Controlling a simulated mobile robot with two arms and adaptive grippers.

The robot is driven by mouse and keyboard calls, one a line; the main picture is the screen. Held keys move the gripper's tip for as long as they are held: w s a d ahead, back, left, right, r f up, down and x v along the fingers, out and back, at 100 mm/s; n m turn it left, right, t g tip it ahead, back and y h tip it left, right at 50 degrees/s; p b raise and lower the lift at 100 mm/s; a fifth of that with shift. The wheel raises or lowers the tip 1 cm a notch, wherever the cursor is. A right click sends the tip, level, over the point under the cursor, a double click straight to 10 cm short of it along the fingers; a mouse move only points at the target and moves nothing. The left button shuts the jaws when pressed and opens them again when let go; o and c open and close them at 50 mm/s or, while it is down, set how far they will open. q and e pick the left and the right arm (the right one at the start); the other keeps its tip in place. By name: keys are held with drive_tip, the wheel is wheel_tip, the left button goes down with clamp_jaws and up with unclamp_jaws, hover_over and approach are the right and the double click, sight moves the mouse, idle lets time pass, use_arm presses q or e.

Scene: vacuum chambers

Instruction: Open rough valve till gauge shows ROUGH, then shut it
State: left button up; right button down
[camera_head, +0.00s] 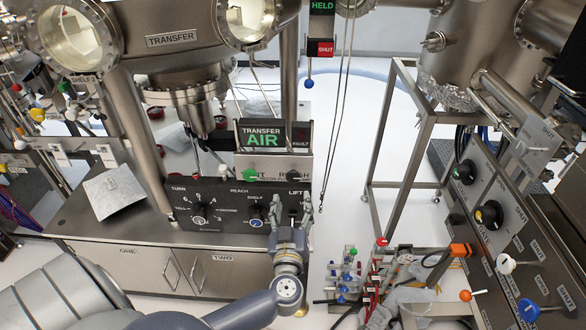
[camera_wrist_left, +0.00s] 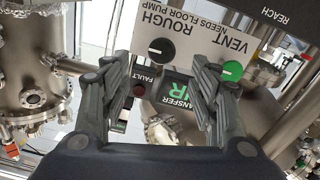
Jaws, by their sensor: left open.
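The gauge (camera_head: 262,138) is a dark display marked TRANSFER that reads AIR in green. On the pale panel below it are a green VENT knob (camera_head: 249,175) and a black ROUGH knob (camera_head: 293,176). My left gripper (camera_head: 290,206) is open and empty, below the ROUGH knob in the head view, in front of the dark control panel. The left wrist view shows this upside down: the black ROUGH knob (camera_wrist_left: 161,50) appears between the spread fingers, apart from them. The green VENT knob (camera_wrist_left: 232,71) lies to its right. My right gripper is not seen.
The dark panel (camera_head: 236,212) carries TURN, REACH and LIFT controls. A FAULT lamp (camera_wrist_left: 139,88) sits beside the gauge. Chains (camera_head: 337,110) hang right of the panel. A metal frame (camera_head: 392,150) and a cluttered cart with small coloured parts (camera_head: 348,275) stand to the right.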

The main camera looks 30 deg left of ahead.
sight(293, 177)
use_arm(q)
drive_tip(key=x, duration=0.9)
drive_tip(key=shift+w+a+r+p, duration=0.2)
drive_tip(key=shift+a+p, duration=0.1)
drive_tip(key=shift+p, duration=0.1)
drive_tip(key=shift+w+a, duration=0.3)
drive_tip(key=shift+w, duration=0.25)
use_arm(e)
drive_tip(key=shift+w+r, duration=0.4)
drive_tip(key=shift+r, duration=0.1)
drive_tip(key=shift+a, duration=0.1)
use_arm(q)
drive_tip(key=c, duration=1.1)
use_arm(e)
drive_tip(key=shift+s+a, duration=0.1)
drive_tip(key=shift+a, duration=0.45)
